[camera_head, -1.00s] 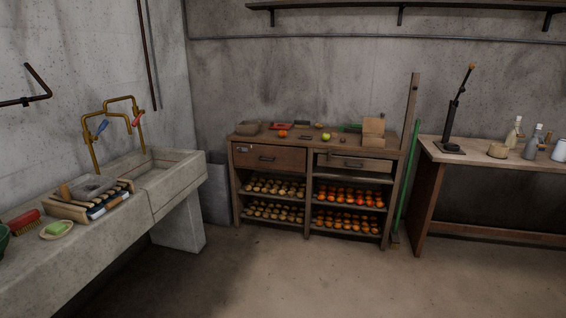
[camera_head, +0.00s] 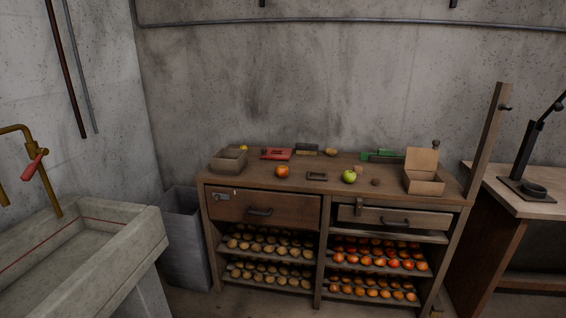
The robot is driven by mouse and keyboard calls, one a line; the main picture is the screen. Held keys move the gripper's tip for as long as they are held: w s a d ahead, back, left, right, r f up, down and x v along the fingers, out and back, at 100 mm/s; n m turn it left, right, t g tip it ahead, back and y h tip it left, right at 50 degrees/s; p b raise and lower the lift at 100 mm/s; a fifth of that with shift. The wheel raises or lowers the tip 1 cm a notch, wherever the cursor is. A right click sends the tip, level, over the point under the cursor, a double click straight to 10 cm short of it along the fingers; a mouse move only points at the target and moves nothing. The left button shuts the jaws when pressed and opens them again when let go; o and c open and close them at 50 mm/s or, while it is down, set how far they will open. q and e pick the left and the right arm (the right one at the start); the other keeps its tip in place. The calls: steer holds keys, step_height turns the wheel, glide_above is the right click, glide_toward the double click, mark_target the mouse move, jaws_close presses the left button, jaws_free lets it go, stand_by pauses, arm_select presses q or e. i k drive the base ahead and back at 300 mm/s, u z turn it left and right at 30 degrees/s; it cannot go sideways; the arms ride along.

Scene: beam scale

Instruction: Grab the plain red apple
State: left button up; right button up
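A round orange-red fruit (camera_head: 282,171) sits on top of the wooden cabinet (camera_head: 260,188), left of the middle; at this size I cannot tell for sure whether it is the plain red apple. A green apple (camera_head: 349,176) sits to its right on the same top. More red and orange fruits (camera_head: 366,259) lie in rows on the right-hand shelves under the drawers. Neither of my grippers is in view.
On the cabinet top are a grey-brown box (camera_head: 229,160), a red item (camera_head: 277,154), a green item (camera_head: 382,156) and an open wooden box (camera_head: 424,180). A stone sink (camera_head: 100,262) stands at left, a grey bin (camera_head: 187,238) beside the cabinet, a table (camera_head: 545,205) at right.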

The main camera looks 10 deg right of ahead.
mark_target(282, 172)
steer(key=z, duration=0.6)
steer(key=i, duration=1.65)
steer(key=z, duration=0.6)
